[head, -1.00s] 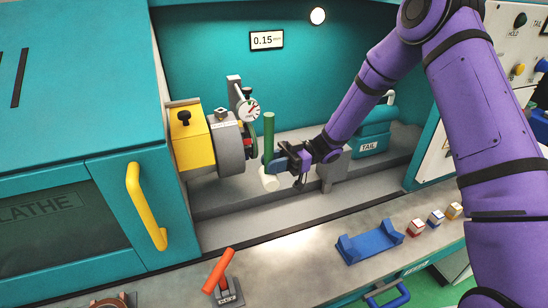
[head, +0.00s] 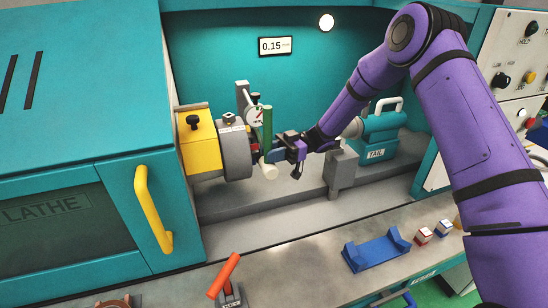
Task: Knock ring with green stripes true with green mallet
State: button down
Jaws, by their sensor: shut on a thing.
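My gripper (head: 282,152) is shut on the green mallet (head: 267,127), at the chuck's right side. The mallet stands roughly upright, with its green length above the fingers and a cream end (head: 270,173) below. The striped ring (head: 254,151) is at the face of the grey chuck (head: 236,152). It is mostly hidden behind the mallet and fingers, so its stripes and tilt are unclear. I cannot tell whether the mallet touches it. A dial gauge (head: 256,117) stands just behind, and the readout (head: 275,45) shows 0.15.
The yellow headstock block (head: 199,143) is left of the chuck. The tailstock (head: 379,136) stands to the right behind my arm. A blue cradle (head: 376,252), small coloured blocks (head: 423,235) and a red-handled lever (head: 224,276) are on the front ledge.

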jog(key=shift+w+a, duration=0.25)
jog(key=shift+w, duration=0.6)
dwell(1.1)
jog(key=s+d, duration=0.2)
jog(key=s, duration=0.4)
jog(key=shift+s, duration=0.35)
dwell(0.3)
jog(key=s+d, duration=0.2)
jog(key=s, duration=0.4)
jog(key=shift+s, duration=0.4)
